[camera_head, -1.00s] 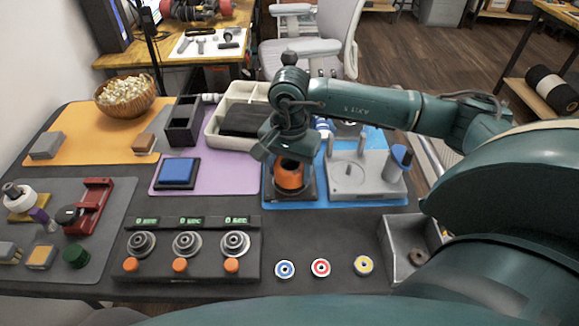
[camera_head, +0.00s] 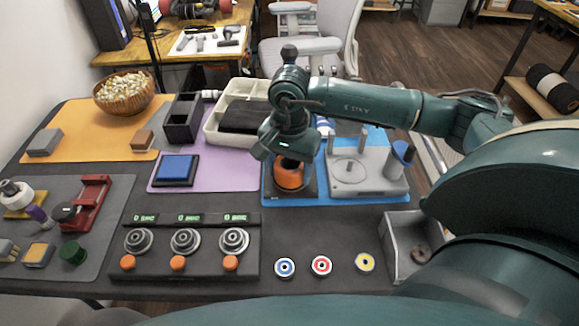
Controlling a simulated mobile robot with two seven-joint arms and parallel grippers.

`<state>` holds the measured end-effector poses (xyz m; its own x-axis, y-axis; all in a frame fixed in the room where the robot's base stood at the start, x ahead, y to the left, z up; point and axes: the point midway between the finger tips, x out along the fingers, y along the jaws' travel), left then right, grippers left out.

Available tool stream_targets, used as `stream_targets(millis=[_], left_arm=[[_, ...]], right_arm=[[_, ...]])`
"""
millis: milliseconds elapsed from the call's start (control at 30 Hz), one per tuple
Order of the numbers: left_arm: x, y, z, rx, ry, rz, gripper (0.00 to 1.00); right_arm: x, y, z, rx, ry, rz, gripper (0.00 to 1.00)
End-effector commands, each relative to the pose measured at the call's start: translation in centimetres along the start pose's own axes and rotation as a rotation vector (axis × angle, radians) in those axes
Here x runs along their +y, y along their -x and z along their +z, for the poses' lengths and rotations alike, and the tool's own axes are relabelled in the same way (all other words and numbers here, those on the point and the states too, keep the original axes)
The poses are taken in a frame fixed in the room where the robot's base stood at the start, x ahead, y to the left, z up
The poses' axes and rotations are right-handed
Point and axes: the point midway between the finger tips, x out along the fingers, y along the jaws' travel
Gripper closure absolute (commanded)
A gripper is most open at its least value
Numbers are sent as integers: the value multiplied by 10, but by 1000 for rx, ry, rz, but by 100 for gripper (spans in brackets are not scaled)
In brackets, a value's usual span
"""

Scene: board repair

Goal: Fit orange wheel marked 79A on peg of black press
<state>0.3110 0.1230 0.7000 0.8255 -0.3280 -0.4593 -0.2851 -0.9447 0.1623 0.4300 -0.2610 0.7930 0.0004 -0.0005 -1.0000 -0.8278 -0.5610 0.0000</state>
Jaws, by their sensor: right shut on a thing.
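The orange wheel (camera_head: 289,178) is at the black press (camera_head: 306,193), upright under my right gripper (camera_head: 284,158). My right gripper reaches down from above and is shut on the wheel; its fingertips are mostly hidden by the hand. The wheel's marking cannot be read. The press's peg is hidden, so I cannot tell whether the wheel is around it or just above it. The press stands on the blue mat (camera_head: 345,200). My left gripper is not in view.
A grey fixture with posts (camera_head: 374,182) stands just right of the press. A blue pad (camera_head: 177,170) lies to its left. A panel with dials (camera_head: 208,260), several small coloured wheels (camera_head: 321,265) and a grey bin (camera_head: 398,262) are in front. A divided tray (camera_head: 214,131) is behind left.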

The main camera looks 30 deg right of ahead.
Motion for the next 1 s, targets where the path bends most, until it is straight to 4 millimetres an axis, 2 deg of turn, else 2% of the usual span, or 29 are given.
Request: stream_targets(millis=[967, 1000], left_arm=[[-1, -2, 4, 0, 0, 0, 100], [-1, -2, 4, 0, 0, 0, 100]], right_arm=[[0, -2, 0, 0, 0, 0, 66], [0, -2, 0, 0, 0, 0, 39]])
